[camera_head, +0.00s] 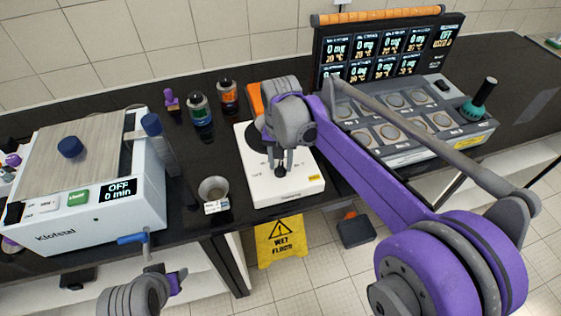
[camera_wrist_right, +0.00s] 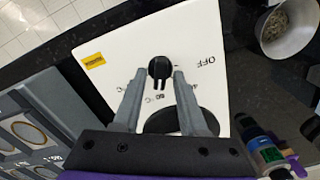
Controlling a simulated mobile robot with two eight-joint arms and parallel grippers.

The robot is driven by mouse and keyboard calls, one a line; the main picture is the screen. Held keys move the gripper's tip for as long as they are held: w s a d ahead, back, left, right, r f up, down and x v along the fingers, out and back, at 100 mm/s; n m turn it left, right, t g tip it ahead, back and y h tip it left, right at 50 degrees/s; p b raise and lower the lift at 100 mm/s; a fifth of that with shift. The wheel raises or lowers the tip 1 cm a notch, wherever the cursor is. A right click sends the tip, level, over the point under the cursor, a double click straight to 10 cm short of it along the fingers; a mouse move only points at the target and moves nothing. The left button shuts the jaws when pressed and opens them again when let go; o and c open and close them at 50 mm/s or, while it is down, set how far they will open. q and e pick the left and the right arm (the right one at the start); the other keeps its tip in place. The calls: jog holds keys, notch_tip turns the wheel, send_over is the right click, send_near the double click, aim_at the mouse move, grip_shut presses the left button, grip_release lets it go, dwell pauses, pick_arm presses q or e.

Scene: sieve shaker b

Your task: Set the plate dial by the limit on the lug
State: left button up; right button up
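The white plate (camera_head: 262,190) stands on the black bench, its dark round top partly behind my right arm. Its black dial (camera_wrist_right: 160,68) has marks around it, among them OFF and what looks like 80 °C; the pointer's exact setting is hard to tell. My right gripper (camera_wrist_right: 158,76) is open above the plate's front, its fingertips to either side of the dial; I cannot tell whether they touch it. The metal cup (camera_head: 214,187) left of the plate bears a small white lug (camera_head: 216,206), its print too small to read. My left gripper (camera_head: 177,282) is low, before the bench; its opening is unclear.
A shaker-like machine (camera_head: 100,205) showing OFF and 0 min stands at left. Several bottles (camera_head: 199,108) and a purple stamp-like item (camera_head: 171,101) stand behind. A grey multi-station unit (camera_head: 410,130) with dark displays is close right. A yellow wet-floor sign (camera_head: 280,240) stands below.

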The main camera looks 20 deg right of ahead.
aim_at(281, 165)
jog(key=shift+r, duration=0.1)
notch_tip(281, 165, up, 11)
jog(key=shift+f+p, duration=0.2)
jog(key=shift+p, duration=0.15)
dwell(0.3)
dwell(0.3)
jog(key=s+d+f+n+t, duration=0.1)
jog(key=s+f+t, duration=0.1)
jog(key=s+f, duration=0.3)
jog(key=s+d+f+n+t, duration=0.1)
jog(key=s+d+f+n, duration=0.1)
jog(key=s+f, duration=0.3)
jog(key=s+d+f+n+t, duration=0.1)
jog(key=s+f, duration=0.4)
jog(key=s, duration=0.5)
jog(key=shift+s+d+f+n+t, duration=0.2)
jog(key=shift+d+f+n+t, duration=0.15)
jog(key=shift+t, duration=0.45)
